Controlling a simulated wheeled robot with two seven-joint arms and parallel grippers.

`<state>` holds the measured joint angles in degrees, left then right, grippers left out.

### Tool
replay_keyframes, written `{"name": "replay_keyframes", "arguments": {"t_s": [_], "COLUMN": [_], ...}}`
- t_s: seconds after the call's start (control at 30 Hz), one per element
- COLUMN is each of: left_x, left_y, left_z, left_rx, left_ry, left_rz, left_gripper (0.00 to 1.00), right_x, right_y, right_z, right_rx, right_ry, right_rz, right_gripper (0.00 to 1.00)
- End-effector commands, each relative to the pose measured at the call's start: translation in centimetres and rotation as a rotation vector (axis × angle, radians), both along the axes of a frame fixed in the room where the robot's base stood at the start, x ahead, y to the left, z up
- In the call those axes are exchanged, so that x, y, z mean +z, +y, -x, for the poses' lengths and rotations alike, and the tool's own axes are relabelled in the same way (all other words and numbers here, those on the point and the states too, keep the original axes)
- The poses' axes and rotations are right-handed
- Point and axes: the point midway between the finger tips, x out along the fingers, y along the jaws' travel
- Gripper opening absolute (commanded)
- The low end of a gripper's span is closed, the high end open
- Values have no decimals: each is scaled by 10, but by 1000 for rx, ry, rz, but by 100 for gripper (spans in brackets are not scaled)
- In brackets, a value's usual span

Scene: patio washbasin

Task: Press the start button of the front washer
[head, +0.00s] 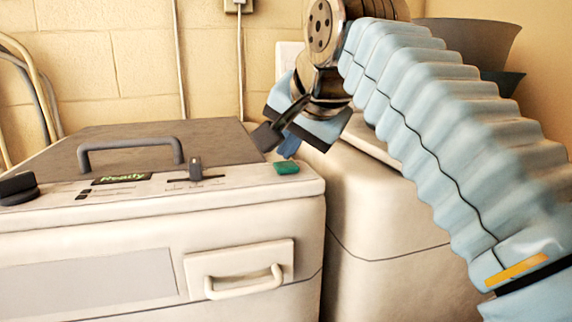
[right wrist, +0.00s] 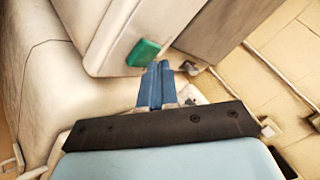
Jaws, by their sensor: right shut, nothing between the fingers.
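The front washer (head: 150,255) is a cream machine at the left of the head view, with a dark lid and a lit display reading "Ready" (head: 122,179). A green button (head: 286,168) sits at the right end of its top panel. The green button also shows in the right wrist view (right wrist: 144,52), just beyond and left of the fingertips. My right gripper (head: 276,145) is shut and empty, above and slightly behind the green button, apart from it as far as I can tell. Its blue fingers show together in the right wrist view (right wrist: 157,75). My left gripper is not in view.
A slider knob (head: 196,170), a lid handle (head: 130,146) and a black knob (head: 17,188) stand up from the washer. A front handle (head: 245,283) juts out below. A second cream machine (head: 385,215) stands right behind, near the block wall (head: 120,60).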

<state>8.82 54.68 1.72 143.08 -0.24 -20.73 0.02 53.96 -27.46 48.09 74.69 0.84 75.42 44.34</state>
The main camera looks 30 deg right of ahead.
Motion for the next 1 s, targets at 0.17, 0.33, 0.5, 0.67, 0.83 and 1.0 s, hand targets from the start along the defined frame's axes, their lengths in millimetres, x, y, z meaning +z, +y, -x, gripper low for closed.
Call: {"name": "replay_keyframes", "arguments": {"t_s": [0.17, 0.33, 0.5, 0.67, 0.83, 1.0], "left_x": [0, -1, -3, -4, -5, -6], "left_y": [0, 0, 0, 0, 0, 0], "left_z": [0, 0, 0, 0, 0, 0], "left_rx": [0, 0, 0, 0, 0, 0], "left_ry": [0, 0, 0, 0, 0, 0], "left_rz": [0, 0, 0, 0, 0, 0], "left_gripper": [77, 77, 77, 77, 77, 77], "right_x": [0, -2, -4, -6, -8, -9], "right_y": [0, 0, 0, 0, 0, 0], "right_z": [0, 0, 0, 0, 0, 0], "right_rx": [0, 0, 0, 0, -1, -1], "right_ry": [0, 0, 0, 0, 1, 1], "right_rz": [0, 0, 0, 0, 0, 0], "right_gripper": [0, 0, 0, 0, 0, 0]}}
